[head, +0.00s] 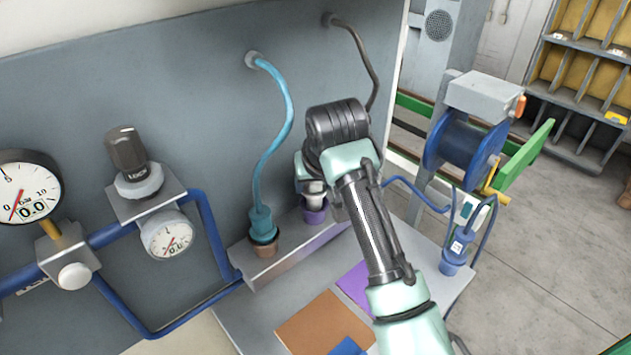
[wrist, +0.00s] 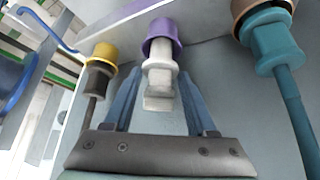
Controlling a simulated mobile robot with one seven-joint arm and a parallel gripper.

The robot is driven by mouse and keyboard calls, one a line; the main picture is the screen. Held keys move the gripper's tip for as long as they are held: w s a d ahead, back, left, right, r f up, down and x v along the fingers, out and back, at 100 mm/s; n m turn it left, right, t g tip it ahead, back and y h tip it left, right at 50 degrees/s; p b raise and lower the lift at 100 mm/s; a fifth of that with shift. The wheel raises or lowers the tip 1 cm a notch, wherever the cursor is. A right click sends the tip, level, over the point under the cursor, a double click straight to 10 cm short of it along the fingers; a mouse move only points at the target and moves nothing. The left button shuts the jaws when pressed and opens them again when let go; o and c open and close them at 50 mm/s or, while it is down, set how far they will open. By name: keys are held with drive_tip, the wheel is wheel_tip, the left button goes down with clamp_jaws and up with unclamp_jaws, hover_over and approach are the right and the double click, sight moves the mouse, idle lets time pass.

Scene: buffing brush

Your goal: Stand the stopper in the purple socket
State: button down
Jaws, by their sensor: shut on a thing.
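The stopper (wrist: 158,82) is a pale white-grey plug with a wider collar. My gripper (wrist: 160,72) is shut on it, one finger on each side. The purple socket (wrist: 162,36) is right at the stopper's far end in the wrist view. The stopper lines up with its mouth; I cannot tell how deep it sits, if at all. In the head view the purple socket (head: 314,214) shows just below the pale stopper (head: 313,188), partly covered by my arm.
A teal plug and cable (head: 261,220) stand in a brown socket (head: 264,248) to the left on the same ledge. A yellow socket (wrist: 104,52) with a dark plug is on the other side. Gauges (head: 168,235) and blue pipes are farther left. Coloured squares (head: 318,325) lie on the lower panel.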

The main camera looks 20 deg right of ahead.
drive_tip(key=shift+f, duration=0.2)
drive_tip(key=shift+f, duration=0.55)
drive_tip(key=shift+c, duration=0.6)
unclamp_jaws()
drive_tip(key=b+v, duration=0.2)
drive_tip(key=v, duration=1.1)
drive_tip(key=shift+d, duration=0.1)
